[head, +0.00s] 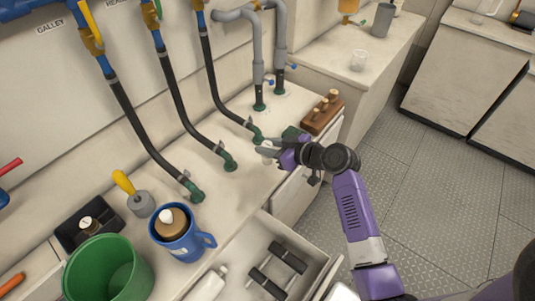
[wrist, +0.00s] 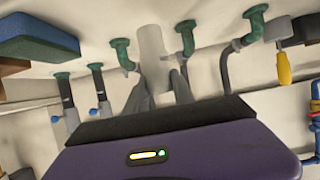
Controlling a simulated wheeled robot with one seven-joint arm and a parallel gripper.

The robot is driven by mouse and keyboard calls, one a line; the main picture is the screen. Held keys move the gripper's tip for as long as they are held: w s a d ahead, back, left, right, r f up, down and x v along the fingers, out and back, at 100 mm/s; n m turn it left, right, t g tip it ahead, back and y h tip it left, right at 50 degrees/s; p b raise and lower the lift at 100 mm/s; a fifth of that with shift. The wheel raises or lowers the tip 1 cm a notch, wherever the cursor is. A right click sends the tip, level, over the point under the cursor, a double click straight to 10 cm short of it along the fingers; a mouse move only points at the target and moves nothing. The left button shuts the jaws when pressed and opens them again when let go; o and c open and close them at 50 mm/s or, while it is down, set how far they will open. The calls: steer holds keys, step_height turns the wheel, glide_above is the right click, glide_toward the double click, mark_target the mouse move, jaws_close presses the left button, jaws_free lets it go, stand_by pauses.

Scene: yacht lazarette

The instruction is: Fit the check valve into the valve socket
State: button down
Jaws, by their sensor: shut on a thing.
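My gripper (head: 272,151) is shut on a pale, whitish cylinder, which I take to be the check valve (wrist: 154,55). In the wrist view the two grey fingers (wrist: 158,92) close on its near end. In the head view only a small white part of the valve (head: 266,147) shows beside the fingers, above the counter's front edge. Green fittings with black hoses stand on the counter; the nearest one (head: 257,136) is just behind the gripper and also shows in the wrist view (wrist: 121,50). I cannot tell which thing is the valve socket.
A blue mug (head: 184,246), green bucket (head: 110,272) and yellow-handled tool (head: 133,193) stand at left. An open drawer (head: 263,232) juts out below the counter.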

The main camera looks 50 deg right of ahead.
steer(key=shift+f, duration=1.95)
steer(key=shift+f, duration=0.1)
steer(key=c, duration=1.1)
jaws_free()
